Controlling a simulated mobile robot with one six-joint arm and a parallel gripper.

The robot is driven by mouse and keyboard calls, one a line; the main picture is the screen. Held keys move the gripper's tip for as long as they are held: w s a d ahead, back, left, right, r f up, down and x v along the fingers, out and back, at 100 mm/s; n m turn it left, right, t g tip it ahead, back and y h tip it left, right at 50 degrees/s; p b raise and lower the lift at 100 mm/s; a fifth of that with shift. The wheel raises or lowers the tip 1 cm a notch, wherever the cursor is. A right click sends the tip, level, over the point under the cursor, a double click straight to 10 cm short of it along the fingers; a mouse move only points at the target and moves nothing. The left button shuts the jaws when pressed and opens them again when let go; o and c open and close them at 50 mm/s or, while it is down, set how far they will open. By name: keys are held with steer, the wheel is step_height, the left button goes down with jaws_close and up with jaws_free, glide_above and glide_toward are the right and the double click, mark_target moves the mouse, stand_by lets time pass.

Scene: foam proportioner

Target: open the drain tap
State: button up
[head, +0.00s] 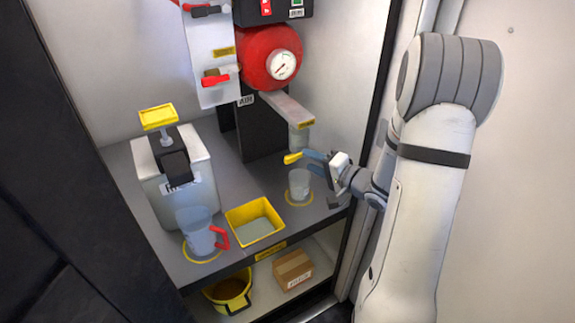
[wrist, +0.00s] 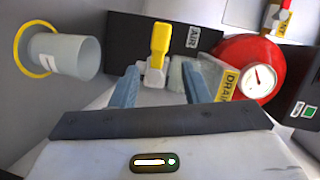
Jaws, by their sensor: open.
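The drain tap has a yellow lever (head: 292,158) that sticks out to the left, under the end of a grey arm with a yellow label. In the wrist view the lever (wrist: 160,42) and its pale valve body stand ahead of my gripper, in the gap between the fingers. The label "DRAIN" (wrist: 229,84) is beside it. My gripper (head: 316,161) is open, with its blue fingers (wrist: 160,85) apart, one on each side of the tap in the wrist view. I cannot tell whether a finger touches the lever. A clear cup (head: 299,184) stands below the tap in a yellow ring.
A red tank with a gauge (head: 281,65) is above the tap. A jug with a red handle (head: 197,230), a yellow tray (head: 256,222) and a white canister (head: 180,185) stand on the grey shelf. A yellow bucket (head: 229,291) and a carton (head: 293,270) are below.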

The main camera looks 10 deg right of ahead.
mark_target(292, 161)
steer(key=w+a+y, duration=0.1)
steer(key=w+a+y+b, duration=0.1)
steer(key=a, duration=0.1)
steer(key=w+a+f+m, duration=0.1)
steer(key=w+a, duration=0.1)
steer(key=shift+a+f+y, duration=0.1)
steer(key=shift+a+y, duration=0.15)
steer(key=shift+y, duration=0.15)
steer(key=shift+c, duration=0.2)
jaws_close()
steer(key=shift+a, duration=0.15)
